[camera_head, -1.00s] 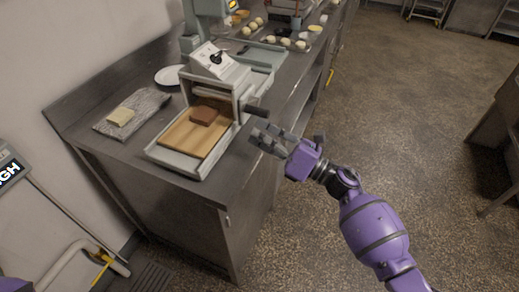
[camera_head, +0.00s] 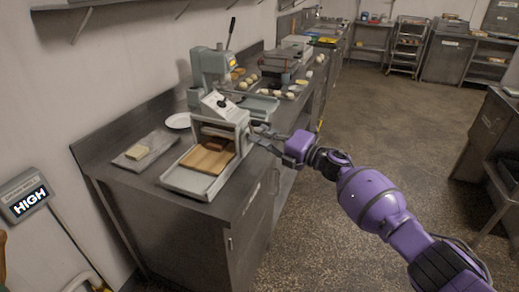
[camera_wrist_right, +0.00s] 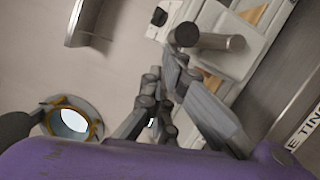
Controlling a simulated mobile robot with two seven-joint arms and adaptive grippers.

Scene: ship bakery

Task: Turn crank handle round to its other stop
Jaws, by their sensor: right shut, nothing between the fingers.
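The crank handle (camera_wrist_right: 215,41), a grey cylinder with a dark end, sticks out from the side of a pale machine (camera_head: 226,108) on the steel counter. My right gripper (camera_head: 262,136) is beside that side of the machine, at the handle. In the head view the gripper largely hides the handle. In the right wrist view the fingers (camera_wrist_right: 172,85) are shut with nothing between them, just below the handle's dark end; whether they touch it I cannot tell. My left gripper is out of view.
A wooden board (camera_head: 203,163) with a brown block (camera_head: 214,143) lies at the machine's front. A grey slab (camera_head: 128,163) with a pale piece and a white plate (camera_head: 178,120) are to the left. A "HIGH" display (camera_head: 28,201) stands lower left. Floor at right is clear.

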